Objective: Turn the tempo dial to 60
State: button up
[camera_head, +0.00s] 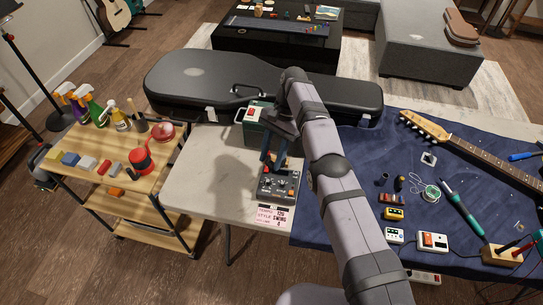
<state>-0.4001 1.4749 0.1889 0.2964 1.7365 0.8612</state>
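The small dark grey box with knobs and buttons (279,187) lies on the pale tabletop, left of the blue cloth. Its individual dials are too small to tell apart. A pink-and-white readout card (272,216) in front of it has lines for tempo, style and volume; the tempo figure looks like 120, but is hard to read. My gripper (273,164) points down over the box's back edge. Its two blue fingers appear apart, with a gap between them. I cannot tell whether they touch a dial.
A green box (253,121) stands behind my gripper, near the black guitar case (200,84). A guitar neck (480,148), soldering iron (460,205) and several pedals lie on the blue cloth (355,225) at right. A wooden cart (85,152) with bottles stands left. Pale tabletop is clear left of the box.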

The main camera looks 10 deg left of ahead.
jog(key=shift+r, duration=0.45)
dwell(0.3)
jog(key=s+d+r+n+t, duration=0.1)
jog(key=d+r, duration=0.4)
jog(key=d, duration=0.3)
jog(key=s+d+r+n+t, duration=0.1)
jog(key=d+r, duration=0.3)
jog(key=d, duration=0.3)
jog(key=s+d+f+n+t+h, duration=0.15)
jog(key=s+d, duration=0.45)
jog(key=s, duration=0.6)
jog(key=s+d+n+t+h, duration=0.1)
jog(key=s+d+n, duration=0.1)
jog(key=s+d, duration=0.7)
notch_tip(320, 180, down, 48)
jog(key=s+a+b, duration=0.2)
jog(key=b, duration=4.5)
jog(key=shift+a+b, duration=0.15)
jog(key=shift+b, duration=0.2)
jog(key=shift+f+g+y, duration=0.1)
jog(key=shift+g+y, duration=0.15)
